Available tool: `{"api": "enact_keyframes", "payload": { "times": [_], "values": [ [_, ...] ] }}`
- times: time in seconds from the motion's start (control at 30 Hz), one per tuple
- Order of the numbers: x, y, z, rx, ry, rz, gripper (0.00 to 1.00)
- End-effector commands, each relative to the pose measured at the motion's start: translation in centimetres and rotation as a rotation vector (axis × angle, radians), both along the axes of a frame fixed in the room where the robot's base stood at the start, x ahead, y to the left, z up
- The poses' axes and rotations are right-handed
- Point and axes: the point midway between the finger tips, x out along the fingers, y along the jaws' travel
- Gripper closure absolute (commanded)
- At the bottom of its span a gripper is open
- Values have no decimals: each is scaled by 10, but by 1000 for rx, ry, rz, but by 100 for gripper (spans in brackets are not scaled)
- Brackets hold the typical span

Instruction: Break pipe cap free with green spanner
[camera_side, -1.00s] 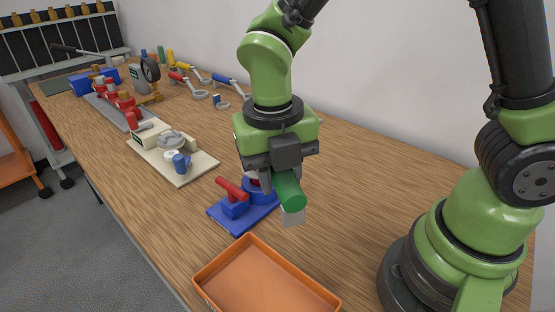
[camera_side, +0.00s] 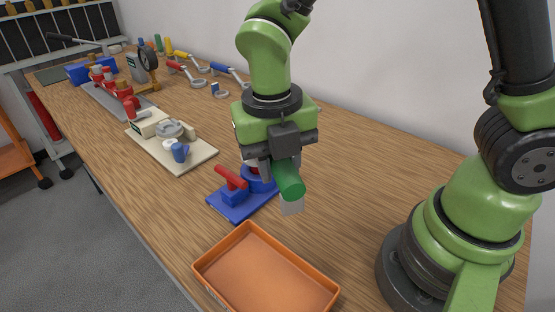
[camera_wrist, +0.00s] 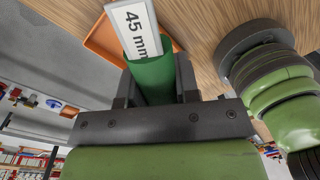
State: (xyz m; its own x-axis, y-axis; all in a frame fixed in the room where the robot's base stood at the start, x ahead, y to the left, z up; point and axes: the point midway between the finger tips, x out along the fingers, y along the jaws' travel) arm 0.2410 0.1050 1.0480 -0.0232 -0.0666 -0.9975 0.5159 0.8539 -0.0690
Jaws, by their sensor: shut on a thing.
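My gripper (camera_side: 273,168) is shut on the green spanner's thick round handle (camera_side: 288,181), above the blue fixture. In the wrist view the green handle (camera_wrist: 152,76) sits between the fingers, with a white tag (camera_wrist: 137,28) reading "45 mm" at its end. The spanner's head is not visible. The blue fixture (camera_side: 228,207) has a flat base, a red bar (camera_side: 231,176) and a round blue part (camera_side: 256,184) beneath my gripper. A bit of red shows above that round part. My gripper hides much there, so I cannot tell the pipe cap or whether the spanner touches it.
An empty orange tray (camera_side: 214,251) lies at the table's front edge. A cream board (camera_side: 185,163) with fittings stands left of the fixture. Red (camera_side: 182,71), yellow (camera_side: 188,58) and blue (camera_side: 229,72) spanners lie farther back. The table to the right of my gripper is clear.

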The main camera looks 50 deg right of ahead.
Motion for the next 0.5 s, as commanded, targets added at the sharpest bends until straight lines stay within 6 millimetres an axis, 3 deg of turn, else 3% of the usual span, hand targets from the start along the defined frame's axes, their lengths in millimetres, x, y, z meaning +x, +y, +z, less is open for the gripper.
{"api": "enact_keyframes", "payload": {
  "times": [0.5],
  "values": [
    [-1,-2,-24,-1,3,-1,100]
  ]
}}
